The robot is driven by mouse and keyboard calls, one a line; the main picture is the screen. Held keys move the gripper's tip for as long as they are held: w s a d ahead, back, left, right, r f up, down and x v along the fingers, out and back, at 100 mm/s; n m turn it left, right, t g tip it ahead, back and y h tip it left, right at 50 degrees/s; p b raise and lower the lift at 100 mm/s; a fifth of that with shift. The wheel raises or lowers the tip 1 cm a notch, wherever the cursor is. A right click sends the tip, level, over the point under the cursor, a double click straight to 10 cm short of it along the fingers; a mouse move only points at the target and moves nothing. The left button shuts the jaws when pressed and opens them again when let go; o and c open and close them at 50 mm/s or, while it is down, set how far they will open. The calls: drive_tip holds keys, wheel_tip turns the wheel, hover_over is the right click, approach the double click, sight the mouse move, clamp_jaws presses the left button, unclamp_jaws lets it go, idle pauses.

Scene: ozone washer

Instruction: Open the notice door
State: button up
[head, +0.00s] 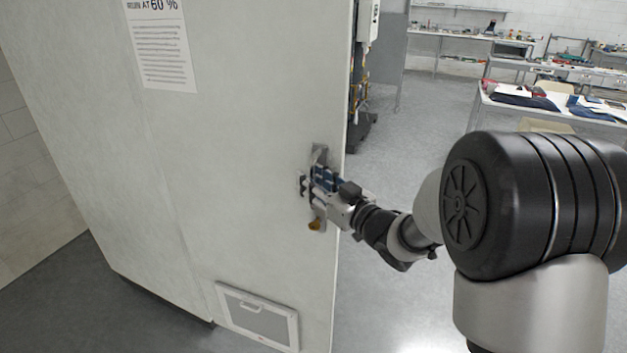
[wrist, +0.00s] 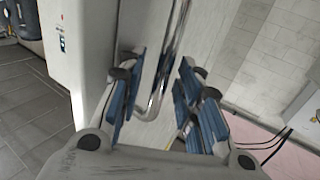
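The notice door (head: 235,130) is a tall off-white panel with a printed notice (head: 162,42) at its upper part. A metal handle (head: 319,154) sits near its right edge. My gripper (head: 309,183) is at this handle, with its blue-padded fingers covering the handle's middle. In the wrist view, the handle is a shiny bent bar (wrist: 165,70) lying between the spread fingers (wrist: 160,100). Gaps show between the bar and the blue pads, so the gripper looks open around it. Contact at the hidden side cannot be told.
Beyond the door's right edge, a white box with wiring (head: 367,25) and a dark base show. A grey vent (head: 257,317) is low on the panel. Workbenches (head: 545,105) stand at the back right. The grey floor (head: 420,130) between is clear.

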drive_tip(key=v, duration=1.1)
drive_tip(key=shift+s+d, duration=0.25)
drive_tip(key=s+d+r+m+g+h, duration=0.2)
drive_tip(key=s+d+m+h, duration=0.4)
drive_tip(key=d+h, duration=0.55)
drive_tip(key=s+a+f+g, duration=0.1)
drive_tip(key=s+g, duration=0.1)
drive_tip(key=s, duration=0.5)
drive_tip(key=s+a+f+m+g, duration=0.1)
drive_tip(key=s+a+f+g, duration=0.1)
drive_tip(key=s, duration=0.6)
drive_tip(key=s+a+f+g, duration=0.2)
drive_tip(key=s+g, duration=0.1)
drive_tip(key=s, duration=0.5)
drive_tip(key=shift+s+a+g+y, duration=0.25)
drive_tip(key=shift+g+y, duration=0.1)
drive_tip(key=shift+g, duration=0.05)
